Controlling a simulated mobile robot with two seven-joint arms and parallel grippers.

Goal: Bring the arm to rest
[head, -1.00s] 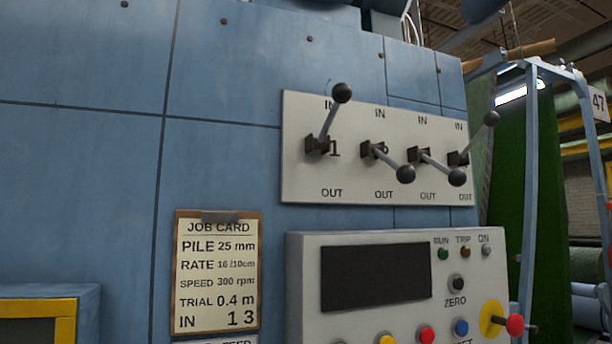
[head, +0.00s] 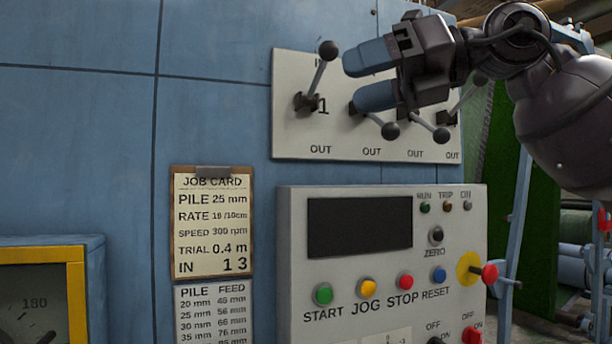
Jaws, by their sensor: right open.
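My right gripper (head: 358,77) comes in from the upper right, in front of the lever panel (head: 290,140). Its two blue-padded fingers point left, apart, with nothing between them. It overlaps the panel's upper middle; I cannot tell whether it touches a lever. Lever 1 (head: 320,74) stands up toward IN, left of the fingers. Levers 2 (head: 390,130) and 3 (head: 441,135) have their knobs down toward OUT. The fourth lever (head: 463,100) slants upward, its knob hidden behind my arm. The IN labels are mostly covered. My left gripper is not in view.
Below is a control box (head: 296,270) with a dark screen, coloured buttons and a red knob (head: 489,274) on yellow at its right. A job card (head: 212,222) hangs left, above a pile/feed table (head: 211,312). A yellow-framed gauge (head: 75,290) stands lower left. The blue wall at left is clear.

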